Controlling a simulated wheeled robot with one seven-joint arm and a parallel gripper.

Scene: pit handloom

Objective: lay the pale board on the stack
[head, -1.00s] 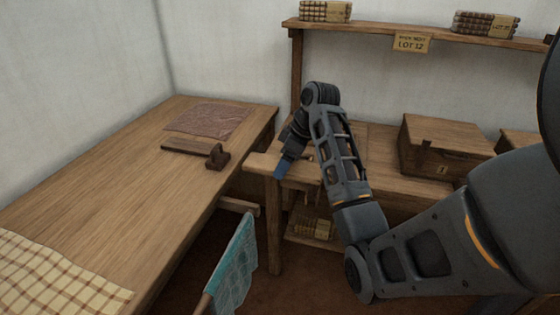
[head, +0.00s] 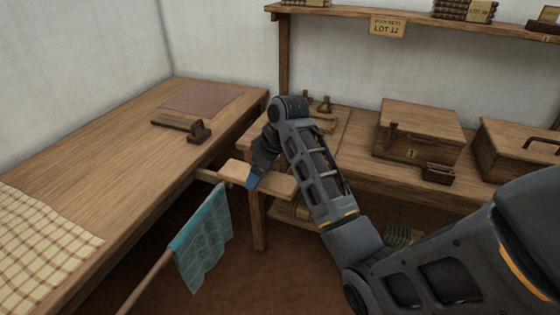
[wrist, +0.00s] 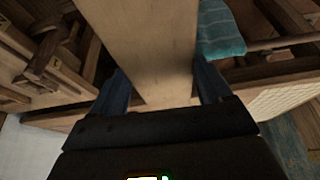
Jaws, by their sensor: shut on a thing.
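My gripper (head: 254,180) is shut on the pale board (head: 236,171), a flat light-wood piece that sticks out on both sides of the blue fingers in the head view. The board seems held in the air by the gap between the long table and the bench. In the wrist view the board (wrist: 150,45) runs away from me between the two blue fingers of my gripper (wrist: 162,88). Several bundles are piled on the wall shelf and others lie under the bench; I cannot tell which is the stack.
The long table (head: 105,175) stands at left with a dark wooden tool (head: 180,123). A teal cloth (head: 204,240) hangs on a pole in the gap. The bench carries a lidded box (head: 420,125) marked 1 and a handled box (head: 520,150). A shelf (head: 350,14) runs above.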

